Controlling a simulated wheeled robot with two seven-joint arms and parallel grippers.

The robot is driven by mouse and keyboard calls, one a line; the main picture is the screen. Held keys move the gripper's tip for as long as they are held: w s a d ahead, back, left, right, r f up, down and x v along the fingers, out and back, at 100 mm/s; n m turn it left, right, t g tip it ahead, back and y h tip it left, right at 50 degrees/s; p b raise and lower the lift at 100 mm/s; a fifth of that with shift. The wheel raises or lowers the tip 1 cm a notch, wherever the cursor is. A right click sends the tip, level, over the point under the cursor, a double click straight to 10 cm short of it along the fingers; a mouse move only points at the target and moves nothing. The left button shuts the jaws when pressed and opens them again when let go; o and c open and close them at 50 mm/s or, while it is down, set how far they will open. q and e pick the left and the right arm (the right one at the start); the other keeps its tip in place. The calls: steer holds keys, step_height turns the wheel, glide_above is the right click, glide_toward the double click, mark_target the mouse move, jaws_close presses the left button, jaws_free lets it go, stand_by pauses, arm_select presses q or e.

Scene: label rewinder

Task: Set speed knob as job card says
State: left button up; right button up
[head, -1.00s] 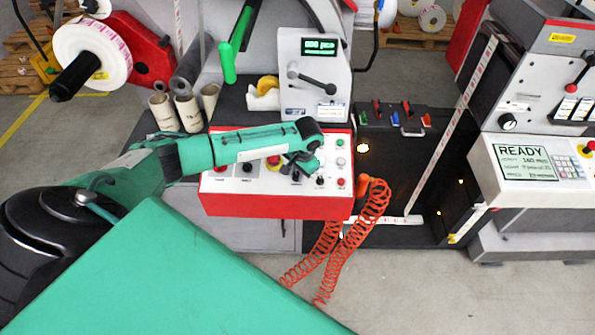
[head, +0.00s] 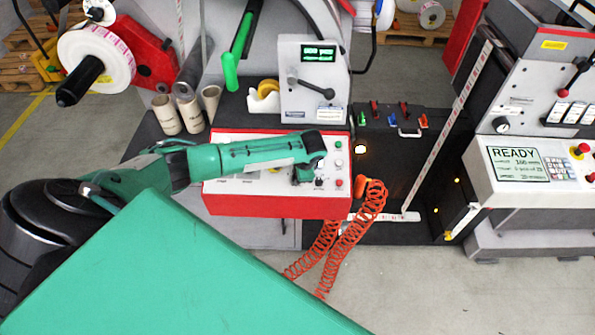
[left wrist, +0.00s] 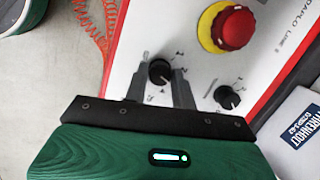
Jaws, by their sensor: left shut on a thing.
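The red control box (head: 275,206) with a white sloped panel stands on the dark bench. My left gripper (head: 304,178) points down onto the panel's right part. In the left wrist view its fingers (left wrist: 159,88) are on either side of a black knob (left wrist: 160,71) with a printed scale, shut on it. Its pointer position is too small to read surely. A second black knob (left wrist: 228,97) with a scale sits beside it, free. A red mushroom button on a yellow collar (left wrist: 232,28) is close by. My arm hides much of the panel in the head view. I cannot identify a job card.
An orange coiled hose (head: 330,250) hangs at the box's right corner. Behind are a grey unit with a green display (head: 319,54) and a black lever, and cardboard cores (head: 188,110). At right, a machine panel screen (head: 517,163) reads READY.

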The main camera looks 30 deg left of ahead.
stand_by(0.5)
arm_select(q)
steer(key=o, duration=1)
steer(key=b+v, duration=0.3)
steer(key=v, duration=1.1)
steer(key=shift+f, duration=0.1)
